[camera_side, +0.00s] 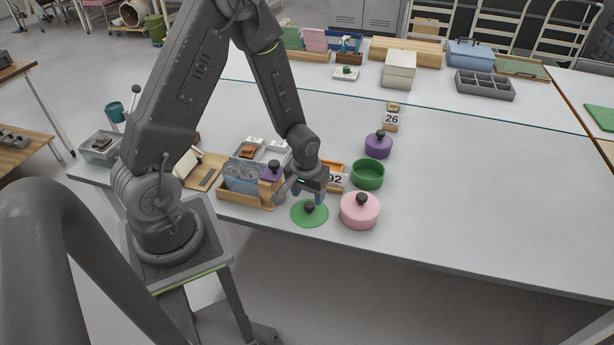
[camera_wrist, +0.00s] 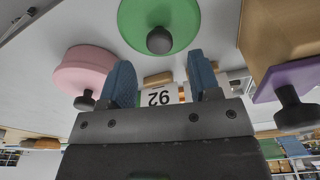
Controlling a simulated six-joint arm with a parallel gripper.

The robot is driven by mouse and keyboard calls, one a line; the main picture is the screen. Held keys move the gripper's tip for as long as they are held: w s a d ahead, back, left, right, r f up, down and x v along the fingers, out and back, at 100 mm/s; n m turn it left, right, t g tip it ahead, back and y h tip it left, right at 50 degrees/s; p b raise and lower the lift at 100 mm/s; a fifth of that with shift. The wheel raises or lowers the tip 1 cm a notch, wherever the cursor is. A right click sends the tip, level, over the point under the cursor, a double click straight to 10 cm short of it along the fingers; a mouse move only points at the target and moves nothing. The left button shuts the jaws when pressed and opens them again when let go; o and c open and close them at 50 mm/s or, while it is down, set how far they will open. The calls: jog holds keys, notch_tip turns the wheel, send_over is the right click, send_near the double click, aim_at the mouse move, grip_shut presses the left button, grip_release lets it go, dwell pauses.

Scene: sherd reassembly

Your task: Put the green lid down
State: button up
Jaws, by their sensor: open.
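The green lid (camera_side: 309,213) lies flat on the white table near its front edge, its dark knob up. It also shows in the wrist view (camera_wrist: 182,20), beyond my fingertips. My gripper (camera_side: 308,195) is open and empty, just behind and above the lid; its two blue fingers (camera_wrist: 160,75) are apart with nothing between them. The green pot (camera_side: 367,174) stands without a lid to the right and behind. A pink pot (camera_side: 360,211) with a dark-knobbed lid stands right of the green lid.
A wooden tray (camera_side: 243,199) with bins and a purple lid (camera_side: 271,172) is close on the left. A purple pot (camera_side: 379,144) and a card reading 26 (camera_side: 391,119) stand farther back. The table's right side is clear.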

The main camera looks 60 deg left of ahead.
notch_tip(320, 180, up, 7)
notch_tip(320, 180, up, 15)
jog(key=m+t, duration=0.3)
send_over(307, 208)
jog(key=s+d, duration=0.3)
jog(key=d, duration=0.3)
jog(key=s+d+r+m+t, duration=0.1)
jog(key=s+d+r+m, duration=0.2)
jog(key=s+r, duration=0.4)
jog(key=shift+s+d+r+m+h, duration=0.35)
jog(key=shift+s+d+m+h, duration=0.05)
jog(key=shift+s, duration=0.5)
